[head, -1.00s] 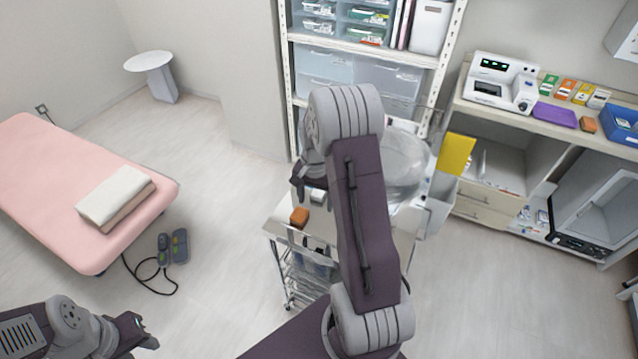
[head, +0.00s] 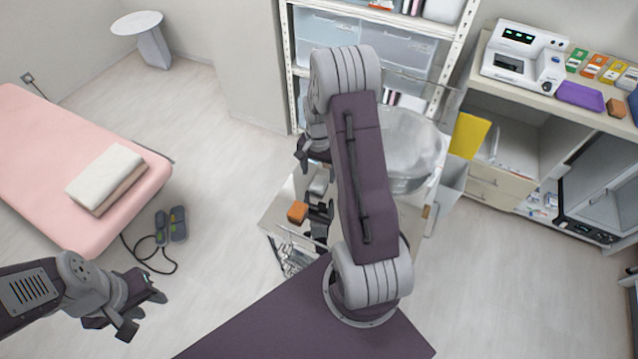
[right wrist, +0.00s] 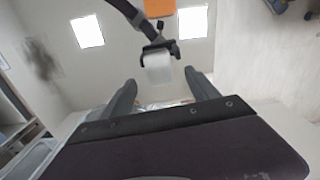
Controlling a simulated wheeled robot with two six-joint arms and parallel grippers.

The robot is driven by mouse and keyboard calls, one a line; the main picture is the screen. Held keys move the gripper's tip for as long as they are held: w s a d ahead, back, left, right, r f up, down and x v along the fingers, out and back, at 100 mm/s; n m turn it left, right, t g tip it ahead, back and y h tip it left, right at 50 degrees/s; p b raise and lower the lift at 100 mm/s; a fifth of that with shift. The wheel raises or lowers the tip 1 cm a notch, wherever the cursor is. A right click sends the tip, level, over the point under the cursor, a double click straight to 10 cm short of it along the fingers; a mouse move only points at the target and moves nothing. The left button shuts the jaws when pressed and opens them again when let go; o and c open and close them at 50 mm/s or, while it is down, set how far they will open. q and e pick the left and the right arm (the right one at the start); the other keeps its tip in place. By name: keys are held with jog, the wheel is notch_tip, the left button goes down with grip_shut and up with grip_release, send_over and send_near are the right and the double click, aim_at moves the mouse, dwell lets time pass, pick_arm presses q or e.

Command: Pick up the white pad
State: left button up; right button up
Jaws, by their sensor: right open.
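The white pad (head: 319,182) lies on the steel trolley top (head: 275,222), just behind an orange block (head: 297,212). In the right wrist view the white pad (right wrist: 158,68) shows beyond and between the fingertips, with the orange block (right wrist: 160,8) farther up. My right gripper (head: 312,152) is open and empty, above the trolley near the pad. Its two fingers (right wrist: 161,92) stand apart without touching the pad. My right arm hides part of the trolley. My left gripper (head: 143,310) is open and empty at the lower left, over the floor.
A clear domed container (head: 410,150) stands on the trolley's right side. Shelving (head: 440,65) with bins is behind. A pink bed (head: 45,150) with a folded towel (head: 105,175) is at left, a counter with a white device (head: 525,55) at right.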

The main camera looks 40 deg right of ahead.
aim_at(319, 183)
notch_tip(319, 183, down, 4)
jog(key=shift+s+f+p, duration=0.1)
jog(key=shift+s+p, duration=0.05)
jog(key=shift+p, duration=0.25)
jog(key=shift+f, duration=0.35)
jog(key=c, duration=1.4)
jog(key=shift+r, duration=0.6)
notch_tip(319, 183, up, 3)
jog(key=shift+r+b, duration=0.1)
jog(key=shift+b, duration=0.3)
jog(key=s+d+r, duration=0.2)
jog(key=d+r, duration=0.1)
jog(key=d, duration=0.2)
jog(key=s+d+r+b, duration=0.1)
jog(key=s+d+r, duration=0.2)
jog(key=d, duration=0.2)
jog(key=shift+d+r, duration=0.25)
jog(key=shift+r, duration=0.1)
